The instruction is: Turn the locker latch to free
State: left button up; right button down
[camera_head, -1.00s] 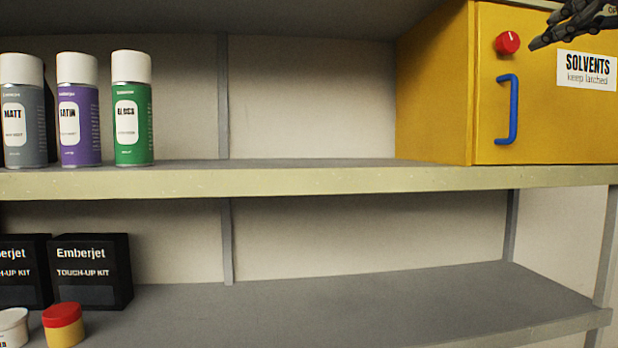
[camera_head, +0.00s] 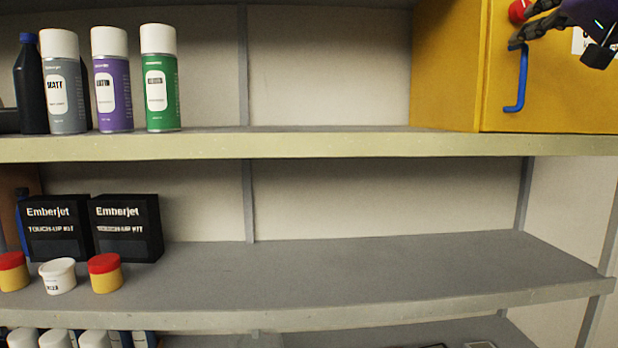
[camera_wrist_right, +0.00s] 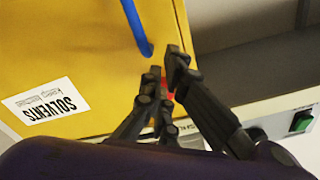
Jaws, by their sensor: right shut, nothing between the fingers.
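The yellow locker (camera_head: 450,65) stands on the upper shelf at the right of the head view. Its red round latch knob (camera_head: 517,11) is partly hidden behind my right gripper (camera_head: 517,35). The blue handle (camera_head: 522,80) hangs just below the fingertips. In the right wrist view, my right gripper (camera_wrist_right: 166,68) is shut and empty, with its fingertips close to the blue handle (camera_wrist_right: 136,28). A bit of the red knob (camera_wrist_right: 168,86) shows between the fingers. I cannot tell whether they touch it. The white SOLVENTS label (camera_wrist_right: 45,105) also shows. My left gripper is out of view.
Spray cans (camera_head: 160,80) stand at the left of the upper shelf (camera_head: 300,146). Black kit boxes (camera_head: 127,230) and small tubs (camera_head: 105,275) stand on the shelf below. The upper shelf between cans and locker is clear. A green switch (camera_wrist_right: 301,121) shows in the wrist view.

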jog(key=shift+w+r, duration=0.2)
jog(key=shift+w, duration=0.2)
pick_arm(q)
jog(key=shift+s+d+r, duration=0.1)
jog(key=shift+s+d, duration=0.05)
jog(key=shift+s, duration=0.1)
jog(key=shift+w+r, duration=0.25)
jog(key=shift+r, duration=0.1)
pick_arm(e)
jog(key=shift+d+r, duration=0.1)
jog(key=shift+r, duration=0.15)
dwell(0.3)
